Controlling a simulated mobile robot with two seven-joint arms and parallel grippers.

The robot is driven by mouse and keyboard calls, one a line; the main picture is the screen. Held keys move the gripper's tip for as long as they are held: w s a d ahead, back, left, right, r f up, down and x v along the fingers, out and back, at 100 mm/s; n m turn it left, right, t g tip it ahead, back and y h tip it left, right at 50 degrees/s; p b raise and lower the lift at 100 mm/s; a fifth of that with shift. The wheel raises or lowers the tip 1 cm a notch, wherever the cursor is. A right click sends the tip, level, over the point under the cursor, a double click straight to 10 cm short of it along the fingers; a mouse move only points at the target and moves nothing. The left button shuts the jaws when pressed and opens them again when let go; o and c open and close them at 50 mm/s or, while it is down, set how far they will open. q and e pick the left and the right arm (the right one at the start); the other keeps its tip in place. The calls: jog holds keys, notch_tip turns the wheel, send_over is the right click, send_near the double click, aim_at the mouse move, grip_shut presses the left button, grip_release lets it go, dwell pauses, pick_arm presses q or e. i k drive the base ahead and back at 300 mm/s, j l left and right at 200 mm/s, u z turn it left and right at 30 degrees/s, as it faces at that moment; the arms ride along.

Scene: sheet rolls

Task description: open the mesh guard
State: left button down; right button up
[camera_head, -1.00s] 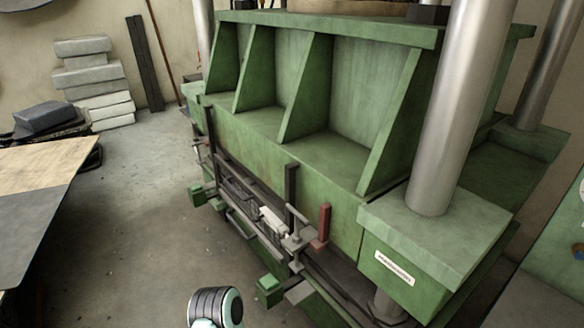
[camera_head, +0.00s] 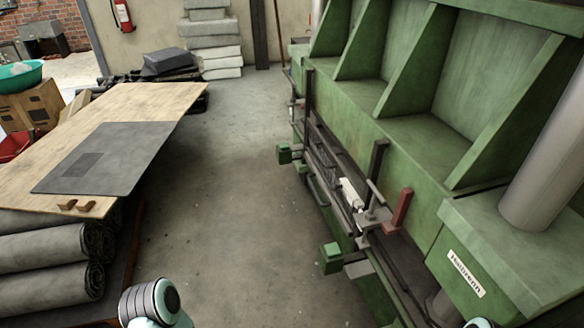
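The big green press (camera_head: 410,150) stands at the right, with slanted ribs and a label on its near block. Along its front edge run dark uprights, rails and a white fitting (camera_head: 350,193). A red upright piece (camera_head: 401,210) stands near them. I cannot clearly make out a mesh panel; the low dark rail assembly (camera_head: 325,165) between the uprights may be the guard, seen from above at a steep angle. Part of my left arm shows at the bottom, and a small piece of my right arm at the bottom edge. Neither gripper is in view.
A table with a wooden board (camera_head: 130,100) and a dark grey sheet (camera_head: 110,158) stands at the left, with grey rolls (camera_head: 45,245) under it. Bare floor (camera_head: 225,200) lies between table and press. Stacked blocks (camera_head: 208,45) stand at the back wall.

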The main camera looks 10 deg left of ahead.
aim_at(355, 193)
jog(key=i+j+z, duration=0.2)
jog(key=i+j, duration=0.25)
jog(key=i+j+z, duration=0.2)
jog(key=i+j, duration=0.3)
jog(key=i+j+z, duration=0.2)
jog(key=i+j, duration=0.25)
jog(key=j, duration=0.15)
